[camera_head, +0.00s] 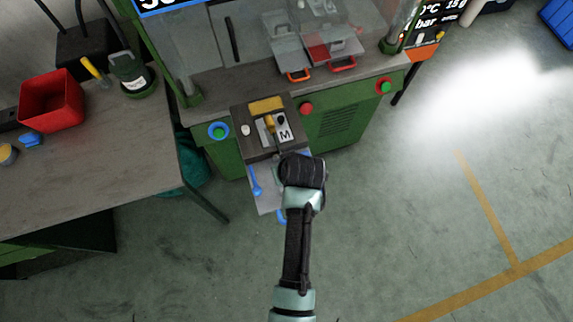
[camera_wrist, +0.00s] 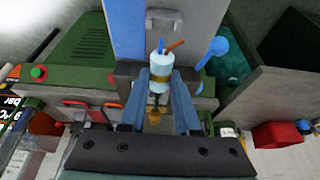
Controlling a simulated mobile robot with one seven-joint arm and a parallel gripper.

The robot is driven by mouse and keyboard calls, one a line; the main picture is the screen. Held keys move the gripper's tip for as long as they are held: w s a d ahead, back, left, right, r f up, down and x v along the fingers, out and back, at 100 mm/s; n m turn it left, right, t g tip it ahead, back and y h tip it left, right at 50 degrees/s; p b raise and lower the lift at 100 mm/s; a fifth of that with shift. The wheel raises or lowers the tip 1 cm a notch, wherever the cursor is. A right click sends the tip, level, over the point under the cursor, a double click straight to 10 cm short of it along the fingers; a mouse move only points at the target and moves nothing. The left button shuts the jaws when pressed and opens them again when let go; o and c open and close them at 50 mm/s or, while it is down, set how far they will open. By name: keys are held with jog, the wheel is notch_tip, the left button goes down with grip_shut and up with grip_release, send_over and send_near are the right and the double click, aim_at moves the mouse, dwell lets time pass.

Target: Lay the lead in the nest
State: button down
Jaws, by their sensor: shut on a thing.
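My gripper (camera_wrist: 160,92) is shut on the lead (camera_wrist: 158,66), a pale blue-white cylindrical end with a brass-coloured band and short blue and orange wires, between its two fingers in the wrist view. In the head view, my gripper is over the front of a dark shelf on the green machine, and the lead is hard to make out there. Two plate-like fixtures are inside the machine, one with an orange handle (camera_head: 299,76) and one with a red insert (camera_head: 318,52). I cannot tell which part is the nest.
A red bin (camera_head: 52,99) stands on the left bench. The floor at right is clear.

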jog(key=shift+f+b, duration=2)
jog(key=shift+f, duration=1)
jog(key=c, duration=0.6)
grip_release()
jog(key=shift+o, duration=0.2)
jog(key=v, duration=1.3)
